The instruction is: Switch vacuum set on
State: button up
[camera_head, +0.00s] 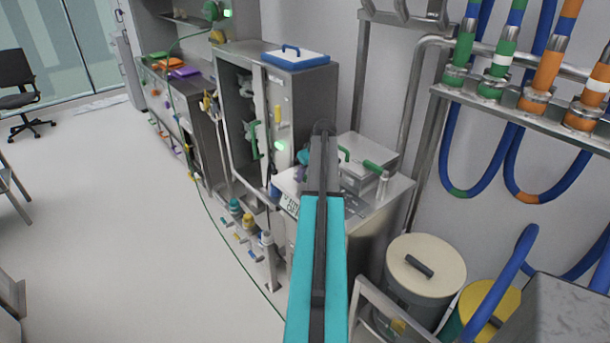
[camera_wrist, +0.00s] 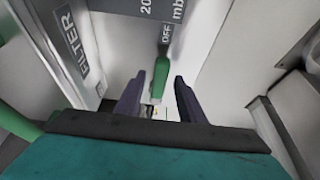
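A FILTER label (camera_wrist: 72,42) sits left of the lever. In the head view, a tall steel cabinet (camera_head: 303,92) stands behind my arm. A lidded bin (camera_head: 425,258) and hanging blue hoses (camera_head: 448,150) are on the right.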

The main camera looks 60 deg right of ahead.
grip_shut()
jog(key=shift+s+a+f, duration=0.1)
